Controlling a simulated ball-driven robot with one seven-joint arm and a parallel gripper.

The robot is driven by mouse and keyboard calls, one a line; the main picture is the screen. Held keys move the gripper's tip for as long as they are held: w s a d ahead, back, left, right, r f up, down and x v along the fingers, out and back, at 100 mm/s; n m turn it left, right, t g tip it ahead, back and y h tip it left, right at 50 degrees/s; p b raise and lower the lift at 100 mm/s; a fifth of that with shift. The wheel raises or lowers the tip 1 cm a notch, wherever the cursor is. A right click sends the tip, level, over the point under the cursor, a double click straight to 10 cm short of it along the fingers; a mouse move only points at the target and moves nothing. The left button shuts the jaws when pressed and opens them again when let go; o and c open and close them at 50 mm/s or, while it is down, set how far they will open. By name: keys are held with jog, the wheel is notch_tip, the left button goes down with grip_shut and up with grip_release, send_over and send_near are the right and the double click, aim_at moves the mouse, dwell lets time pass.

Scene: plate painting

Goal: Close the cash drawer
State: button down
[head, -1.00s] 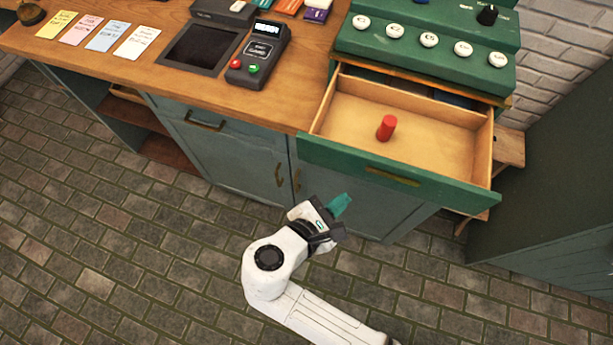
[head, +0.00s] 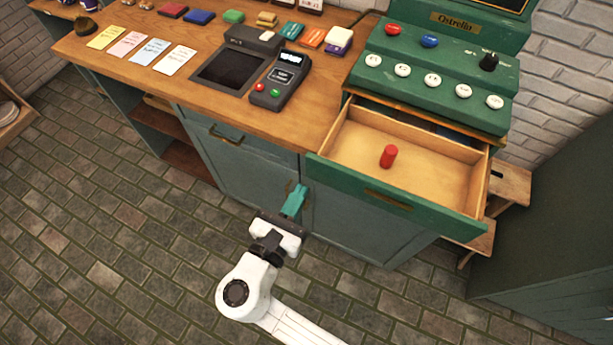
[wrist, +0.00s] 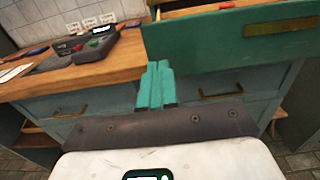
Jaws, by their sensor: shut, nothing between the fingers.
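The cash drawer (head: 390,196) is pulled out below the green cash register (head: 430,85). It has a green front with a brass handle and a pale wooden inside. My gripper (head: 295,199), with teal fingers, is shut and empty. In the head view it is in front of the cabinet, lower left of the drawer front. In the wrist view my fingers (wrist: 157,84) point at the counter, and the drawer front (wrist: 220,44) fills the upper right. I see no contact with the drawer.
A card terminal (head: 279,82) and a dark screen (head: 230,72) lie on the wooden counter left of the drawer, with several paper notes (head: 140,48). A wooden stool (head: 509,184) stands right of the drawer. The tiled floor in front is clear.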

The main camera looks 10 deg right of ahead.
aim_at(313, 170)
jog(key=shift+p+x, duration=0.4)
jog(key=shift+x, duration=1.65)
jog(key=shift+w, duration=0.1)
